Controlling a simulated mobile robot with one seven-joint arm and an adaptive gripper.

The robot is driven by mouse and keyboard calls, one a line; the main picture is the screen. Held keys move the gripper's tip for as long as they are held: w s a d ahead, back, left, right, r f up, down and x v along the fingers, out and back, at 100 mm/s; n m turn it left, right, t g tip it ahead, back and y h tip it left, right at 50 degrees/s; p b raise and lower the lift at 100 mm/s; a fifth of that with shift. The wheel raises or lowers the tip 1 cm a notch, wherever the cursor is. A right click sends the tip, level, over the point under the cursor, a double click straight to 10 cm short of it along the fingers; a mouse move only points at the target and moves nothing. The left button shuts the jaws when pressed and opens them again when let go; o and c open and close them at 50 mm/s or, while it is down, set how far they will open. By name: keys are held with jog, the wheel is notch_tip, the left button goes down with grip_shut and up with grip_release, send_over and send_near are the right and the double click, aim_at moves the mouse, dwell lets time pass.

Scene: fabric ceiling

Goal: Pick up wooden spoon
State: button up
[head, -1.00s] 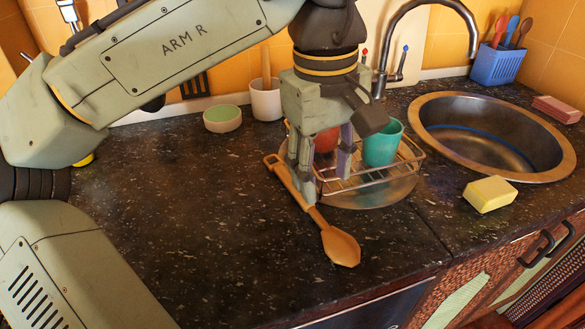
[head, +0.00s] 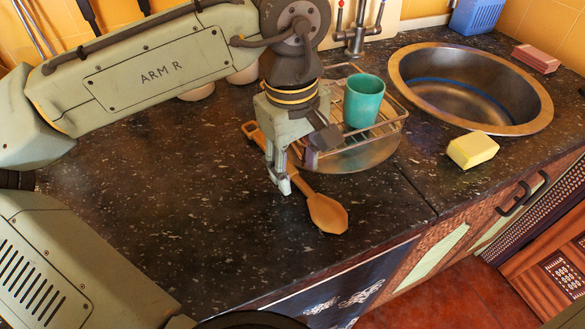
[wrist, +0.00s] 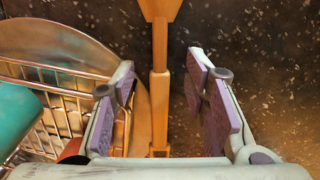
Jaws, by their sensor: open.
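The wooden spoon (head: 327,212) lies on the dark speckled counter, its bowl toward the front edge and its handle running back left past my gripper. My gripper (head: 280,188) is over the handle, fingers pointing down, and hides part of it in the head view. In the wrist view the spoon handle (wrist: 160,95) runs upright between the two open purple-padded fingers of my gripper (wrist: 160,88). There is a clear gap to the finger on each side. I cannot tell how far the fingertips are above the counter.
A wire dish rack (head: 396,120) on a round tray holds a teal cup (head: 363,102), close to the right of my gripper. A sink (head: 470,90) and a yellow sponge (head: 473,150) are further right. The counter (head: 150,200) left of the spoon is clear.

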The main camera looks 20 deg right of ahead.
jog(key=shift+f, duration=0.75)
jog(key=shift+c, duration=0.3)
grip_shut()
